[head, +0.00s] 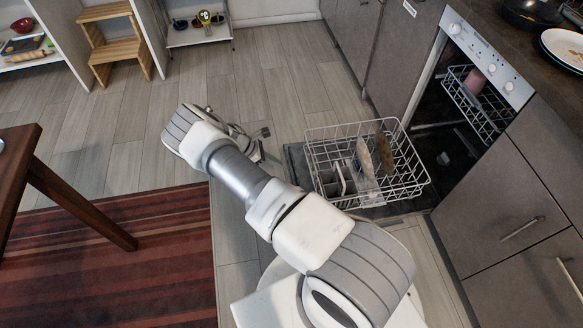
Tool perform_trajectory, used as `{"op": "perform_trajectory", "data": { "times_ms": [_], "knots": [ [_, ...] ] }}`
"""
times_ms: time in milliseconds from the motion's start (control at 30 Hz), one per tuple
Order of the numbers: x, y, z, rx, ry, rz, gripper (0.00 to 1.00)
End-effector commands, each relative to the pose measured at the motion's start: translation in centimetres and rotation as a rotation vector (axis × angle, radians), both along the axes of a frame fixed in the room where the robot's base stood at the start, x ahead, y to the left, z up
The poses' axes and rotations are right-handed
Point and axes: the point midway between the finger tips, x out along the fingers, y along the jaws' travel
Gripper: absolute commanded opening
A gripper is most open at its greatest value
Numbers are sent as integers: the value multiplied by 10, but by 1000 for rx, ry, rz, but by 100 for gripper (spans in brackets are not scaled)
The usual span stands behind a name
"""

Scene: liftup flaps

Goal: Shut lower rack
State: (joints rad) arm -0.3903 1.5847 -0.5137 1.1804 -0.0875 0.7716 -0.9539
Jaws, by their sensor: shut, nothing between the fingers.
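The lower rack (408,176) is a white wire basket pulled out of the dishwasher (448,132). It sits over the lowered dark door (296,160) and holds a few upright dishes or utensils (385,153). My gripper (264,146) is left of the rack, apart from it, and partly hidden behind my arm. It is shut and empty. My arm reaches across the middle of the head view, in front of the rack's near left side.
An upper rack (473,110) with a pinkish item is inside the dishwasher. Grey cabinets (513,205) flank the opening. A wooden table (75,205) stands at left over a striped red rug (130,265). The floor beyond my gripper is clear up to a step stool (112,48).

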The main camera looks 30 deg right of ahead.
Motion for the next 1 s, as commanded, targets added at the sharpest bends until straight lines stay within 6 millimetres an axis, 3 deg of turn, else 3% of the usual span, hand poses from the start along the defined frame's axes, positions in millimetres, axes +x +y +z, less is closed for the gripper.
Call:
{"op": "perform_trajectory", "data": {
  "times_ms": [500,733,1000],
  "knots": [
    [-16,-61,-78,-1,0,-4,0],
    [-24,-90,-81,0,-2,-5,0],
    [-26,-97,-81,1,-2,-4,0]
  ]
}}
